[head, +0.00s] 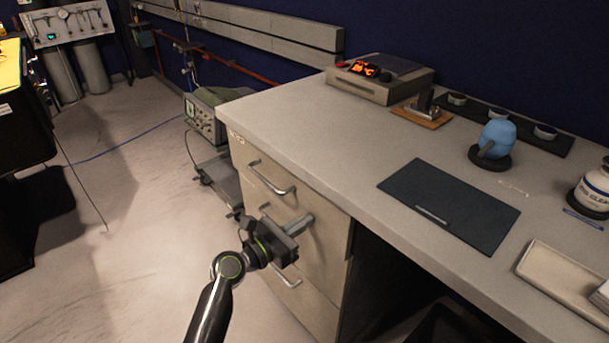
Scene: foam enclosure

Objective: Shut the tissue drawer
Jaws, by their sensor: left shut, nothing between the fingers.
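A pale drawer unit (325,255) stands under the near left end of the desk, with several drawers one above another. The top drawer has a bar handle (272,182), and a lower drawer has another bar handle (285,278). All the fronts look about flush with the unit. I cannot tell which one is the tissue drawer, and no tissues show. My left gripper (306,224) is shut and empty in front of the middle drawer, hiding part of its front. I cannot tell whether it touches that front. My right gripper is not in view.
A green-grey instrument (205,110) stands left of the desk. The floor (130,220) at left is mostly clear.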

